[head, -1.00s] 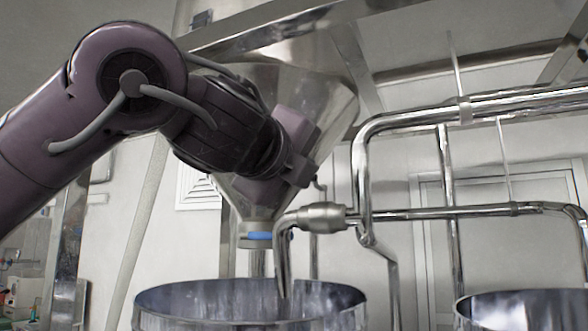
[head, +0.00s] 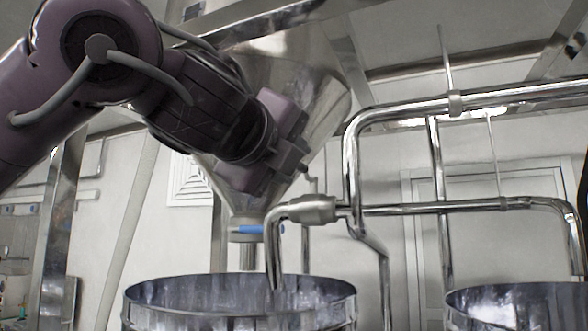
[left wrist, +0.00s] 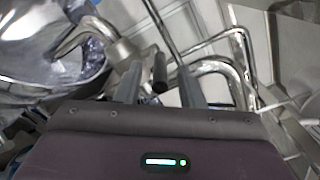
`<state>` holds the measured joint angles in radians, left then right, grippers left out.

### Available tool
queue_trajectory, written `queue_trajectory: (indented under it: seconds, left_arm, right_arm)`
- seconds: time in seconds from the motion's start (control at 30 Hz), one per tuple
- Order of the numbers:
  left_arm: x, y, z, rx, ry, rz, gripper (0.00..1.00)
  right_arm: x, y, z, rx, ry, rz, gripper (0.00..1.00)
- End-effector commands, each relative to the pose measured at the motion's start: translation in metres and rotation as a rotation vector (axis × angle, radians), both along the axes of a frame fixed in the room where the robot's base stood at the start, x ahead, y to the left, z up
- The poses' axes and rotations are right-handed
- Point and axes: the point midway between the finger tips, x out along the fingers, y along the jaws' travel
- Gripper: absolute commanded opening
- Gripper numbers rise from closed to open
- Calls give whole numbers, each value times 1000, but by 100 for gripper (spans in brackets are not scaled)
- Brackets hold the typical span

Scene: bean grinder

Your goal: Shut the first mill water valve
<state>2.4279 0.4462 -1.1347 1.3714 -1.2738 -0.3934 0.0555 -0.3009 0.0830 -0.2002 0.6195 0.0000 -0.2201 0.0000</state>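The water valve (head: 313,209) is a metal body on the thin horizontal pipe above the near drum. A thin upright lever stands just behind it, partly covered by my gripper. My left gripper (head: 303,158) is just above and beside the valve, in front of the cone hopper. In the left wrist view its two fingers (left wrist: 160,88) are apart, with a dark rod-like handle (left wrist: 160,72) showing between them. I cannot tell whether the fingers touch it. My right gripper is not in view.
The open metal drum (head: 240,312) stands below the bent spout (head: 275,245), and a second drum (head: 515,312) is at the right. A blue piece (head: 255,229) sits at the hopper's (head: 320,100) outlet. Pipes (head: 470,100) cross the right side closely.

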Motion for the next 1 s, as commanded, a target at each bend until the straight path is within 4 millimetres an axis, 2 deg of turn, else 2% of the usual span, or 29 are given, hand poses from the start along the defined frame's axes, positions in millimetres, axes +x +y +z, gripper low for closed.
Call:
queue_trajectory:
  seconds: [0.03,0.1,0.23,0.4,1.0]
  left_arm:
    - [-10,3,-5,-1,-3,-1,35]
    - [-22,6,-4,-2,-4,-1,35]
    - [-42,13,-4,-2,-2,0,35]
    - [-55,17,-2,0,0,0,35]
    - [-57,18,-1,0,1,1,35]
  right_arm:
    - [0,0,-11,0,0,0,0]
    - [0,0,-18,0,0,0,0]
    - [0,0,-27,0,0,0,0]
    - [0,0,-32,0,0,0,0]
    - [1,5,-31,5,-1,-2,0]
